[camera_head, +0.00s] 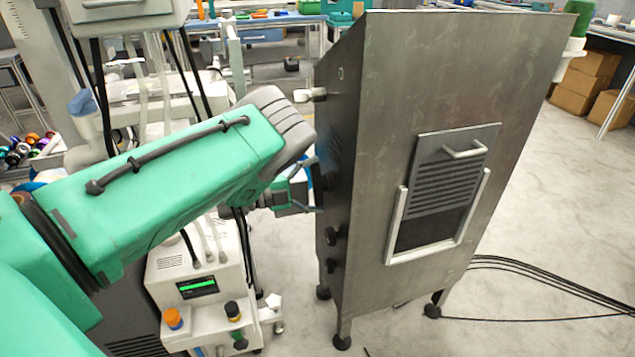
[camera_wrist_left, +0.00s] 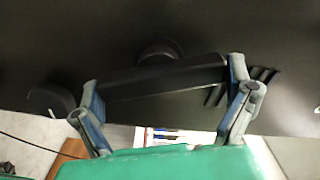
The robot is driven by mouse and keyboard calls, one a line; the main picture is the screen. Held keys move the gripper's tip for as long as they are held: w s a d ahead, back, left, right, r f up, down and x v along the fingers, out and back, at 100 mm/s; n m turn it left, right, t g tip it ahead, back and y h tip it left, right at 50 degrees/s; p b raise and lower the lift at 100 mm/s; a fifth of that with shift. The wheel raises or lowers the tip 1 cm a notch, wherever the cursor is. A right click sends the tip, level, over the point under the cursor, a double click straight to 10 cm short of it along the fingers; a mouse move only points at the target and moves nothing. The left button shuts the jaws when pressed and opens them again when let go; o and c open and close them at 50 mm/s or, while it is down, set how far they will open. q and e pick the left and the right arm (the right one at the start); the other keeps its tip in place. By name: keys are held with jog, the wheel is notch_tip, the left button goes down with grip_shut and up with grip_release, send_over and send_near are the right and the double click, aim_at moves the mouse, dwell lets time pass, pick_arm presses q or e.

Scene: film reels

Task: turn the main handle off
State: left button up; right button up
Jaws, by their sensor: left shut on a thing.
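The main handle (camera_wrist_left: 160,78) is a black bar on the dark side face of a grey metal cabinet (camera_head: 400,100). In the left wrist view the bar lies across the picture, slightly tilted, in front of a round black hub. My left gripper (camera_head: 316,186) reaches the cabinet's left side in the head view. In the left wrist view its two fingers (camera_wrist_left: 165,95) are at the two ends of the bar, shut on it. The handle is mostly hidden by the gripper in the head view. My right gripper is not in view.
Two dark knobs (camera_head: 330,250) sit lower on the same side face. A metal fitting (camera_head: 312,94) sticks out higher up. A white machine (camera_head: 205,285) stands below my left arm. Black cables (camera_head: 540,290) lie on the floor to the right.

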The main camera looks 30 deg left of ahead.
pick_arm(q)
jog(key=shift+s+f+m+p, duration=0.1)
jog(key=shift+f+m+p, duration=0.1)
jog(key=shift+m, duration=0.85)
jog(key=shift+s+f+m+p, duration=0.1)
jog(key=shift+f+m, duration=0.05)
jog(key=shift+m, duration=0.9)
jog(key=shift+d, duration=0.1)
jog(key=o, duration=0.8)
jog(key=shift+c, duration=0.2)
jog(key=v, duration=1.2)
jog(key=shift+w, duration=0.2)
